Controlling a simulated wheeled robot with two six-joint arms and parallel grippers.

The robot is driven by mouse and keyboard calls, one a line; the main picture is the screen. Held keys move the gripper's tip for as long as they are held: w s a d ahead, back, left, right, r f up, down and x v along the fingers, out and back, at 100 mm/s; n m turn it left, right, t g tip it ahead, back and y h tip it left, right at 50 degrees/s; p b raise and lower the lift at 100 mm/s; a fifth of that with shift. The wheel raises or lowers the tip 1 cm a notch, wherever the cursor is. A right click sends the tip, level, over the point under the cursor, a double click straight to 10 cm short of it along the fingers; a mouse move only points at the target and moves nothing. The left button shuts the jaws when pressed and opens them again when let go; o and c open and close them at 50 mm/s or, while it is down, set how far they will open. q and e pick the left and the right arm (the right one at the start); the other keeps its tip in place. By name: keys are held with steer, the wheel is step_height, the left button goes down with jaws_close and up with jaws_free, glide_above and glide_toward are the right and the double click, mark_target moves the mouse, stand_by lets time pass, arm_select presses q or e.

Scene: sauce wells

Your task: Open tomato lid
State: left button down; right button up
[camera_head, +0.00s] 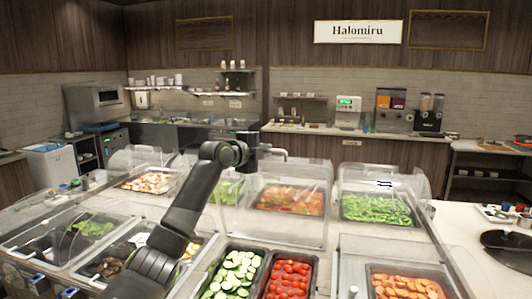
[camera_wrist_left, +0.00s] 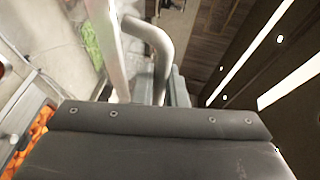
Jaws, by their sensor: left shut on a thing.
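My left gripper (camera_head: 258,150) is shut on a bent grey metal handle (camera_head: 277,154) above the middle of the counter. The handle also shows in the left wrist view (camera_wrist_left: 152,38), where a dark part of my wrist hides much of the lower picture. Red tomatoes (camera_head: 288,278) lie in a dark tray in the front row, with no cover seen over them. A clear lid (camera_head: 305,230) stands raised behind them. I cannot tell for certain where the handle joins it. My right gripper is not in view.
Sliced cucumber (camera_head: 232,276) lies left of the tomatoes and sliced carrot (camera_head: 400,287) to the right. Behind are covered wells with an orange-red food (camera_head: 292,200) and green peppers (camera_head: 378,210). A white counter (camera_head: 452,225) lies at the right.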

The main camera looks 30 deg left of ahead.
arm_select(q)
steer(key=shift+f, duration=0.15)
steer(key=c, duration=1.8)
jaws_free()
steer(key=shift+o, duration=0.2)
steer(key=shift+w, duration=0.1)
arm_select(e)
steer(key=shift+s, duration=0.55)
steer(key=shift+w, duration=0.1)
